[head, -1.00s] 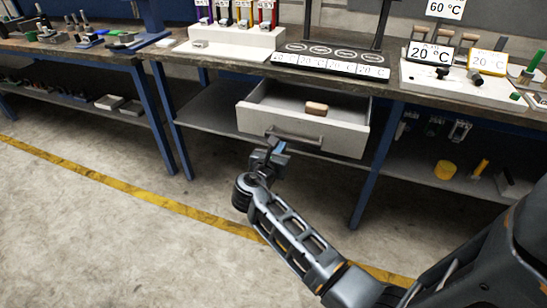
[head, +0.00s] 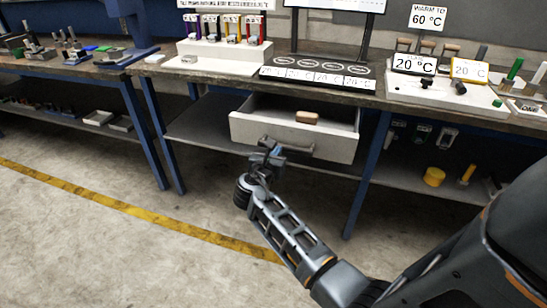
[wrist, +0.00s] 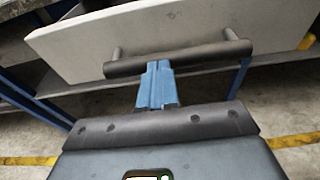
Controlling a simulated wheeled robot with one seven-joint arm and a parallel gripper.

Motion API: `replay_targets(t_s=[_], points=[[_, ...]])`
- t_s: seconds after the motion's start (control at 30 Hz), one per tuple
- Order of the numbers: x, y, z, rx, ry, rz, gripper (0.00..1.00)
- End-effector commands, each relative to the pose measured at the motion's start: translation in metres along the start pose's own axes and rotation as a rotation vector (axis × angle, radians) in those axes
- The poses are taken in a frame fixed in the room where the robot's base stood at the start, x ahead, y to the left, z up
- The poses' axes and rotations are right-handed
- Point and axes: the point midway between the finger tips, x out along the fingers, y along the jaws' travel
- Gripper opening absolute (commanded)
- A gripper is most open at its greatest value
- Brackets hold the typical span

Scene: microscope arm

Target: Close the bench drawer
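The bench drawer (head: 290,133) is pulled out below the bench top, with a pale front and a dark bar handle (head: 288,145). A small tan block (head: 307,117) lies inside it. My gripper (head: 275,150) is at the left part of the handle in the head view. In the wrist view, the blue fingers (wrist: 158,72) are together, with their tips overlapping the middle of the handle (wrist: 200,58). The drawer front (wrist: 170,35) is just beyond. I cannot tell whether the tips touch the bar. Nothing shows between the fingers.
The bench top (head: 225,77) above the drawer carries a white rack (head: 225,52) and a dark labelled plate (head: 318,73). Blue bench legs (head: 367,175) stand on both sides. A lower shelf (head: 205,125) runs below. The floor in front is clear, with a yellow line (head: 150,215).

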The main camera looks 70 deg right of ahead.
Motion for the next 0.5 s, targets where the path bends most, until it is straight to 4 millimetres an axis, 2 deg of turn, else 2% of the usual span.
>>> replay_targets(t_s=[0.5], points=[[0.133,-0.001,0.026,0.004,-0.001,-0.005,0.00]])
